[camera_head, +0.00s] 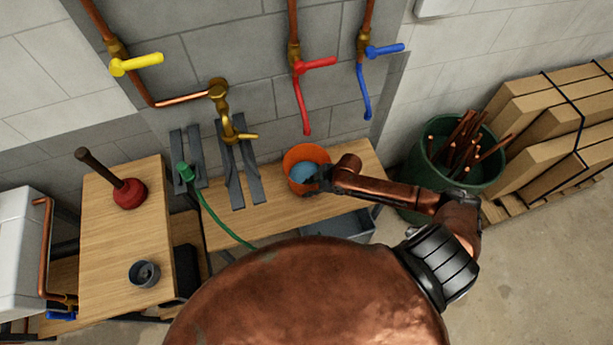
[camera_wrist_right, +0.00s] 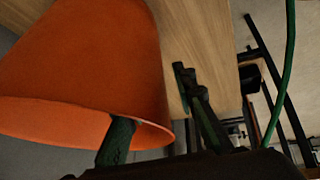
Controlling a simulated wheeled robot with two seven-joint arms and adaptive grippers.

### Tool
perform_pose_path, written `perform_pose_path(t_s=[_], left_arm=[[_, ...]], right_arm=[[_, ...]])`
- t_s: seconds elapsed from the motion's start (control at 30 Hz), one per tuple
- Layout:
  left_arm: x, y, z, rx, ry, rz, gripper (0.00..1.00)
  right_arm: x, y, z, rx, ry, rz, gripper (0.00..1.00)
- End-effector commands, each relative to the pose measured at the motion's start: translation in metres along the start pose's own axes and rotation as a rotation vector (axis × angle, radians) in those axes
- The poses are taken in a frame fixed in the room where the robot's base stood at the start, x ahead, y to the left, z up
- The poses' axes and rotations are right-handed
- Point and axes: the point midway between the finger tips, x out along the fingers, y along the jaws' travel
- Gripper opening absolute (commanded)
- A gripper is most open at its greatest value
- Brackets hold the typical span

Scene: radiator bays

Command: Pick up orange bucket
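The orange bucket (camera_head: 293,160) stands upright on the wooden bench by the wall, with something blue (camera_head: 304,173) inside. My right gripper (camera_head: 320,178) is at its right front rim. In the right wrist view the bucket (camera_wrist_right: 85,60) fills the left side, with its rim toward the gripper. The fingers of the right gripper (camera_wrist_right: 152,95) are apart: one appears to be inside the rim, the other is outside with a gap to the bucket wall. The inner fingertip is partly hidden by the rim. My left gripper is not in view.
The bench (camera_head: 285,215) also holds dark metal strips (camera_head: 250,170) left of the bucket. A green hose (camera_head: 215,217) hangs over it. Taps with red (camera_head: 306,115) and blue (camera_head: 366,100) ends hang above. A green bin (camera_head: 430,175) of copper pipes stands right.

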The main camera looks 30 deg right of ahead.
Motion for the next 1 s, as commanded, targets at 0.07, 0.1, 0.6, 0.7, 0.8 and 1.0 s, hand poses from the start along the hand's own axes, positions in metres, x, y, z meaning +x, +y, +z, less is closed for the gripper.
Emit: perform_pose_path(t_s=[0.07, 0.1, 0.6, 0.7, 0.8, 1.0], left_arm=[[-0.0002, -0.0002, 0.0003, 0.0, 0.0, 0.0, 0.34], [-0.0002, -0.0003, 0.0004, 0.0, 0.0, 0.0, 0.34], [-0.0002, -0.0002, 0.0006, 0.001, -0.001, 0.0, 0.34], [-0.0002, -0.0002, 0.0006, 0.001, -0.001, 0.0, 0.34], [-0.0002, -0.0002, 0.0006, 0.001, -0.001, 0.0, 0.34], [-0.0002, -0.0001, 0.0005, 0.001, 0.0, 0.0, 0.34]], right_arm=[[-0.0004, 0.0002, -0.0001, 0.0, 0.0, 0.0, 0.24], [-0.0004, 0.0002, -0.0001, 0.0, 0.0, 0.0, 0.22], [-0.0006, 0.0001, 0.0001, 0.0, 0.0, 0.0, 0.0], [-0.0006, 0.0001, 0.0001, 0.0, 0.0, 0.0, 0.0], [-0.0006, 0.0001, 0.0, 0.0, 0.0, 0.0, 0.0], [-0.0007, 0.0002, -0.0002, -0.001, 0.0, 0.001, 0.0]])
